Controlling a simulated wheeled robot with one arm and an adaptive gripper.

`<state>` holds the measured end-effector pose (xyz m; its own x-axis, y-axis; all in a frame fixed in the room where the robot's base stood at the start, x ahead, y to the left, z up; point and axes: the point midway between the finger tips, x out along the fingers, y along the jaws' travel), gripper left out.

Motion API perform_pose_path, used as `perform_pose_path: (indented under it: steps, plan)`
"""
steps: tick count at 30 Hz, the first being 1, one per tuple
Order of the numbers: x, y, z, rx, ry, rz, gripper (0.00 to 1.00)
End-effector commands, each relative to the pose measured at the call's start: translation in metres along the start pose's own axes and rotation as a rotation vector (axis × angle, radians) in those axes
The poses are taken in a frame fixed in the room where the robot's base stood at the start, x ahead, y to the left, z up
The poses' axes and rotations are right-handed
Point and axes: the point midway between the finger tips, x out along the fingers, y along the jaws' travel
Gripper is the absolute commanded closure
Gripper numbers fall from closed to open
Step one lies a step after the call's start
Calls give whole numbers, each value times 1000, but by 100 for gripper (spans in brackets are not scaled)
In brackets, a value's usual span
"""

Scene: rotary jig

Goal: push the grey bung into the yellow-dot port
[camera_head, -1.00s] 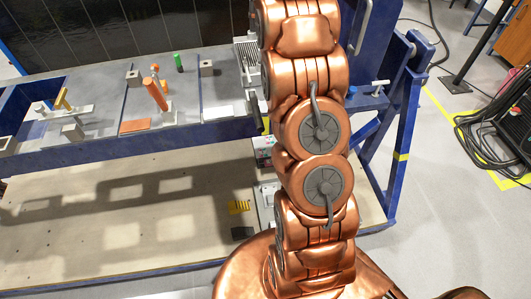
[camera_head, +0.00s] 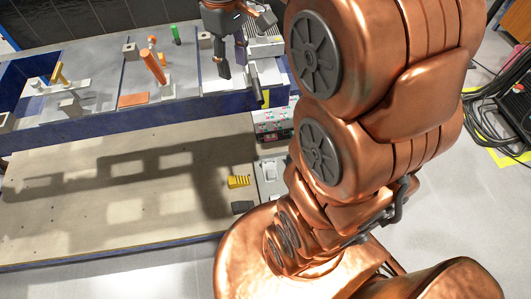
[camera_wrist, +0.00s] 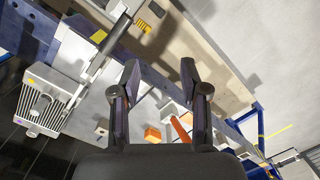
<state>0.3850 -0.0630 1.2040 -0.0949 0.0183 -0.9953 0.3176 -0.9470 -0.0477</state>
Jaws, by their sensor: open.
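My gripper (camera_wrist: 160,66) is open, its two dark fingers apart with nothing held between them. In the head view my gripper (camera_head: 234,68) hangs over the right part of the blue bench. The port opening itself cannot be made out. I cannot identify the grey bung with certainty; the rod may be part of the jig. The gripper is to the right of both in the wrist view.
A ribbed metal block (camera_wrist: 40,100) is at the left in the wrist view. A yellow piece (camera_head: 239,181) lies on the lower shelf.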

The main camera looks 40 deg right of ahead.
Motion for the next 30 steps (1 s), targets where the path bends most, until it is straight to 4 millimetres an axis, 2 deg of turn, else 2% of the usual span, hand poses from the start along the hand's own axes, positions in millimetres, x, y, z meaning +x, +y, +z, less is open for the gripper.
perform_pose_path:
  steps: [1, 9, 18, 24, 30]
  plan:
    - [6, -12, 11, 17, -4, 0, 55]
    - [43, -63, 66, 141, -29, -2, 55]
    - [90, -106, 130, 270, -58, 3, 55]
    - [109, -116, 152, 318, -65, 7, 55]
    - [112, -118, 156, 329, -64, 9, 55]
